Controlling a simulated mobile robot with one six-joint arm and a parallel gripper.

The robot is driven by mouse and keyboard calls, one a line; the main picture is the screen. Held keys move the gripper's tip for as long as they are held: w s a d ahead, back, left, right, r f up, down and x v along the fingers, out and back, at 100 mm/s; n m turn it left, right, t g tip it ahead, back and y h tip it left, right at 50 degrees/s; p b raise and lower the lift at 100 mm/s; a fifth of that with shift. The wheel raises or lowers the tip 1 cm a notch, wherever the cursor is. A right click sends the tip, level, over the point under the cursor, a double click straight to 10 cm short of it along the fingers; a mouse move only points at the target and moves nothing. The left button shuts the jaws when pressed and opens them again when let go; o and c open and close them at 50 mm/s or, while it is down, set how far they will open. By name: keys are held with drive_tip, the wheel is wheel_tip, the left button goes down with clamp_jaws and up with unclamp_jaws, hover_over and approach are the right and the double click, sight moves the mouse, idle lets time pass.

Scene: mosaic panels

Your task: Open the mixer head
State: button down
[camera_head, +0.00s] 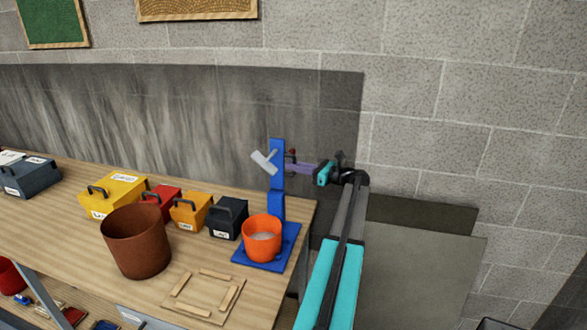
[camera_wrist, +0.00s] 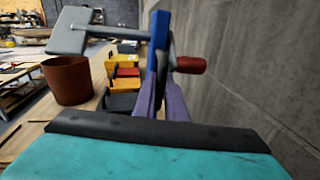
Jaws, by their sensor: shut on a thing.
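The mixer stands at the back right of the bench. Its blue head (camera_head: 277,153) is tilted up, nearly upright, above the blue column (camera_head: 277,205). A grey block-like beater (camera_head: 264,161) sticks out to the left of the head. A red knob (camera_wrist: 190,65) on a grey crank sits on the head's right side. My purple-fingered gripper (camera_head: 299,168) reaches the head from the right. In the wrist view my gripper (camera_wrist: 164,103) is shut around the blue head (camera_wrist: 158,35), below the knob; the exact contact is partly hidden.
An orange bowl (camera_head: 262,241) with pale contents stands on the blue mixer base (camera_head: 286,252). A brown bin (camera_head: 137,243), several coloured boxes and a wooden frame (camera_head: 203,295) are on the bench to the left. A grey block wall (camera_wrist: 260,60) is close on the right.

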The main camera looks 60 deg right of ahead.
drive_tip(key=c, duration=1.8)
unclamp_jaws()
drive_tip(key=shift+s+d+f, duration=0.15)
drive_tip(key=shift+s+f, duration=0.15)
drive_tip(key=shift+w+r, duration=0.1)
drive_tip(key=shift+w, duration=0.05)
drive_tip(key=shift+s+d+r+b, duration=0.1)
drive_tip(key=shift+s+b, duration=1.3)
drive_tip(key=shift+s, duration=2.1)
drive_tip(key=shift+s+d+r+b, duration=0.1)
drive_tip(key=shift+s+b, duration=1.25)
drive_tip(key=shift+s, duration=2.1)
drive_tip(key=shift+f, duration=0.1)
